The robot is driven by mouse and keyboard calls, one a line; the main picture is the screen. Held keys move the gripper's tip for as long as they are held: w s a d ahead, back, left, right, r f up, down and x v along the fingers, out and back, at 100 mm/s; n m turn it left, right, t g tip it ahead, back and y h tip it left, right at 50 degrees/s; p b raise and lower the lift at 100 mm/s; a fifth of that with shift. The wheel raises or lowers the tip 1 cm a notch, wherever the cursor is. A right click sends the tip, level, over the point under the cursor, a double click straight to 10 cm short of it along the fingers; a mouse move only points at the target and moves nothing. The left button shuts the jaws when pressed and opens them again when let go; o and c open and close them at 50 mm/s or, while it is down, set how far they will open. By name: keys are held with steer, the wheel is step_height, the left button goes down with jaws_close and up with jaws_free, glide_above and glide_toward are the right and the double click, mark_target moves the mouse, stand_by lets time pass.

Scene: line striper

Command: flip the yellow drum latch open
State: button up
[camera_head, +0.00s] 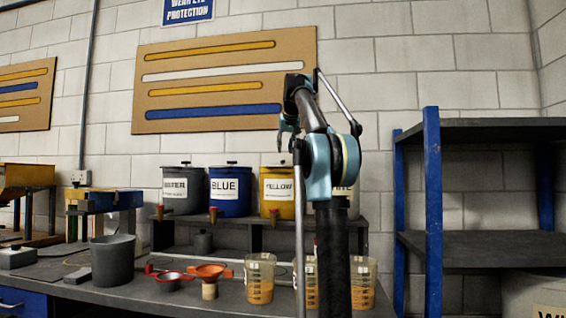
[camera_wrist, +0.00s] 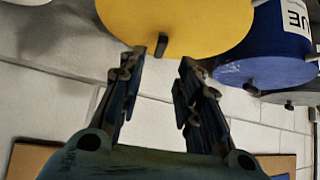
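The yellow drum (camera_head: 278,206) stands on a raised dark shelf at the back of the bench, its label facing me. Its round yellow top fills the upper middle of the wrist view (camera_wrist: 180,20). A small dark upright piece (camera_wrist: 162,44) shows at the drum's edge there; I cannot tell whether it is the latch or the lid knob. My gripper (camera_wrist: 160,64) is open, with the dark piece in line with the gap between its fingertips and apparently apart from them. In the head view my gripper (camera_head: 286,138) hangs above the yellow drum.
The blue drum (camera_head: 230,202) and grey WATER drum (camera_head: 182,205) stand left of the yellow one. A white-labelled drum is mostly hidden behind my arm. Beakers (camera_head: 259,290), funnels (camera_head: 210,271) and a grey bucket (camera_head: 113,272) stand on the bench. A blue-post rack (camera_head: 432,210) is at right.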

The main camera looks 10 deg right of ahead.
steer(key=x, duration=0.7)
steer(key=shift+w+f, duration=0.1)
steer(key=shift+f, duration=0.05)
jaws_close()
